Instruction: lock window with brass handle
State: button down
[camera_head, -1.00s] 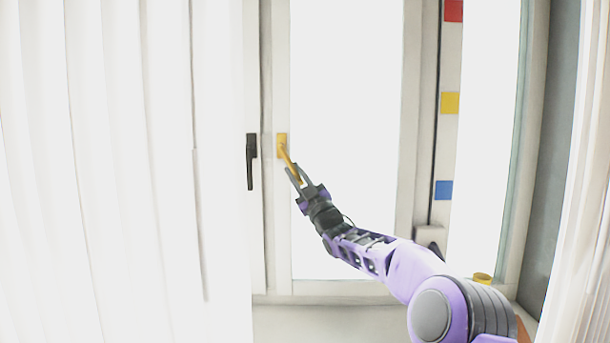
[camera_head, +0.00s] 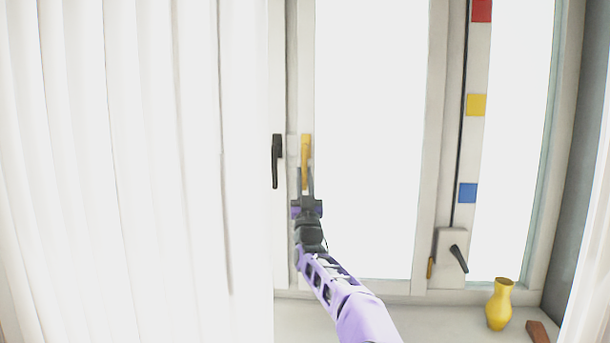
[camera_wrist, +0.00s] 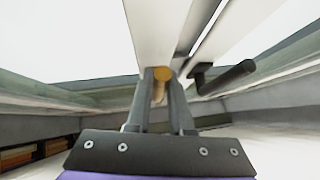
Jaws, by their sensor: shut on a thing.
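The brass handle (camera_head: 306,148) is on the window frame in the head view, just right of a black handle (camera_head: 277,160). The brass handle hangs straight down. My gripper (camera_head: 305,182) is below it with its fingers closed around its lower end. In the wrist view the handle's round brass end (camera_wrist: 162,73) shows between the tips of my gripper (camera_wrist: 160,85). The black handle shows to the right there (camera_wrist: 228,77). The fingers partly hide the brass handle's lower part.
White curtains (camera_head: 120,170) cover the left side. At the right are a crank box (camera_head: 450,258) with a black lever, a yellow vase (camera_head: 499,304) on the sill, and red, yellow and blue squares on a post. The pane right of the handle is clear.

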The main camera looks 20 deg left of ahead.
jog(key=shift+r, duration=0.25)
jog(key=c, duration=0.8)
grip_release()
jog(key=shift+a+f, duration=0.1)
jog(key=shift+f, duration=0.15)
